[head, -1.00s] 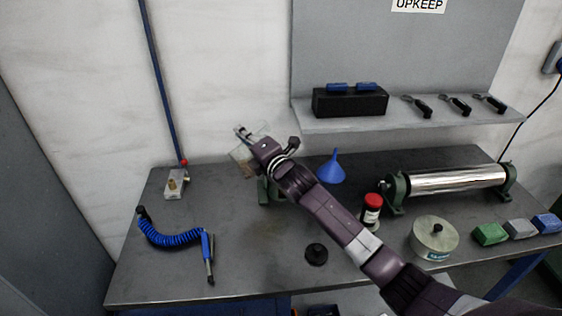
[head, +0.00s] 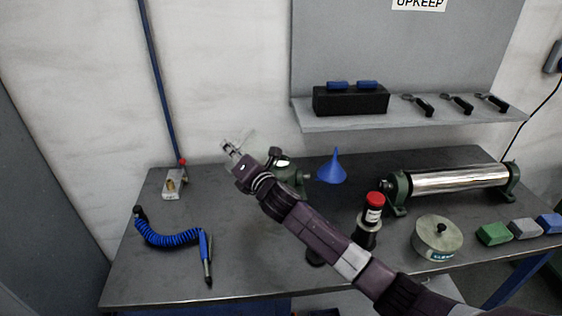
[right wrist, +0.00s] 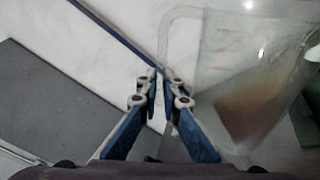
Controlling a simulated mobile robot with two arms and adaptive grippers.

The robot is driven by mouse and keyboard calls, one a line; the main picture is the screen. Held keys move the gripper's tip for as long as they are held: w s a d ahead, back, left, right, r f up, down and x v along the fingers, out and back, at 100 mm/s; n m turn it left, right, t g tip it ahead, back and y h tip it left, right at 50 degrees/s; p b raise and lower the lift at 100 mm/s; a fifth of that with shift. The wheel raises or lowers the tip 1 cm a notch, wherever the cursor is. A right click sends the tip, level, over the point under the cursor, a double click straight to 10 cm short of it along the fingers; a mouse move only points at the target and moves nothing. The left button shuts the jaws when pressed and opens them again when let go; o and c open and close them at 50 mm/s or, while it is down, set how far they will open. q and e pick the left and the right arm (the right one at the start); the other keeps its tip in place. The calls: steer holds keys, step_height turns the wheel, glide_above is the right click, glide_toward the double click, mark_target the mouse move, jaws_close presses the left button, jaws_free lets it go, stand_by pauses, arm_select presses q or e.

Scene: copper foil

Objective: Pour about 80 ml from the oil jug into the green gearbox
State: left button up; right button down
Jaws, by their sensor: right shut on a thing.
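My right gripper (head: 230,147) is shut on the clear oil jug (head: 246,138), above the back of the bench. The see-through jug is faint in the head view and partly hidden by my gripper. In the right wrist view the jug (right wrist: 225,45) shows large beside the fingers (right wrist: 163,88), with brown oil (right wrist: 255,105) slanting across it. The green gearbox (head: 291,174) stands on the bench to the right of my gripper, partly behind my right arm. The jug is apart from it. My left gripper is not in view.
A blue funnel (head: 332,171) stands right of the gearbox. A red-capped bottle (head: 371,214), a metal tin (head: 437,238) and a steel roller (head: 455,181) are farther right. A blue coiled air hose (head: 175,236) lies at left.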

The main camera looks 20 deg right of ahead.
stand_by(0.5)
steer(key=shift+s+a+f+n, duration=0.1)
steer(key=shift+a+f+n, duration=0.45)
steer(key=shift+n, duration=0.35)
